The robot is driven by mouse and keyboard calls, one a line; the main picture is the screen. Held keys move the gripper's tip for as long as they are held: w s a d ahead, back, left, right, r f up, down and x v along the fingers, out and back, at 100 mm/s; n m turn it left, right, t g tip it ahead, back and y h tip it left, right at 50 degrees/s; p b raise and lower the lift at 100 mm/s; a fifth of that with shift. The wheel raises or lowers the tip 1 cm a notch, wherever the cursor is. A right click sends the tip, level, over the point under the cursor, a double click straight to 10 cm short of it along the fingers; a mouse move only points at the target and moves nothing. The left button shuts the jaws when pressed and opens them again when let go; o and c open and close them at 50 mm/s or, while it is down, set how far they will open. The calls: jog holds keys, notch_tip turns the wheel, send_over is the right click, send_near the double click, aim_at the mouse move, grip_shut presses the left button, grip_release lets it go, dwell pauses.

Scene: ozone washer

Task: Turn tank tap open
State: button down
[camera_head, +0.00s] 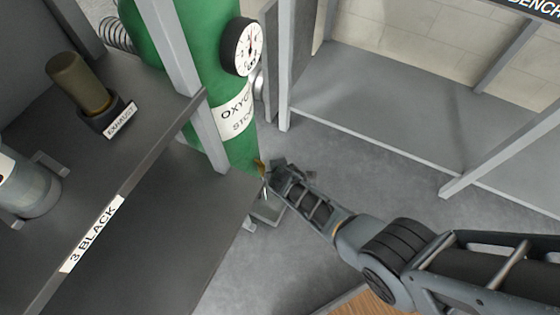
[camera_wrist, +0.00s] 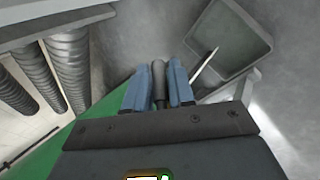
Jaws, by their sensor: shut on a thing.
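The green tank (camera_head: 192,45) stands at the upper middle of the head view, with a partly hidden oxygen label and a round gauge (camera_head: 241,46). Its green side also shows at the lower left of the wrist view (camera_wrist: 40,160). My gripper (camera_head: 272,174) is at the tank's lower end, where a small brass-coloured bit shows beside it. In the wrist view, my gripper's two blue fingers (camera_wrist: 158,80) are shut on a dark, slim handle, the tank tap (camera_wrist: 159,92), which lies between them. The tap's base is hidden by the gripper.
A grey tray (camera_wrist: 235,42) with a thin pale rod (camera_wrist: 205,62) sits on the floor beside the tap. A dark shelf labelled 3 BLACK (camera_head: 150,245) is at left, with a grey post before the tank. Ribbed hoses (camera_wrist: 68,65) are near.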

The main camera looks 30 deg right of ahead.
jog(key=shift+s+a+f+g+y+p, duration=0.1)
jog(key=shift+s+a+g+y+p, duration=0.1)
jog(key=shift+g+y+p, duration=0.5)
jog(key=shift+s+a+f+m+g+y+b, duration=0.15)
jog(key=shift+a+f+m+g+y+b, duration=0.2)
jog(key=shift+g+y, duration=0.4)
jog(key=shift+s+a+f+m+g+y+b, duration=0.1)
jog(key=shift+s+a+g+y+b, duration=0.15)
jog(key=shift+y+b, duration=0.35)
jog(key=shift+s+a+f+m+g+y+b, duration=0.1)
jog(key=shift+a+m+g+y+b, duration=0.1)
jog(key=shift+g+y+b, duration=0.3)
jog(key=shift+s+a+m+g+y+b, duration=0.1)
jog(key=shift+s+a+g+y+b, duration=0.1)
jog(key=shift+y+b, duration=0.45)
jog(key=c, duration=1)
grip_release()
jog(key=shift+c, duration=0.2)
jog(key=shift+r, duration=0.1)
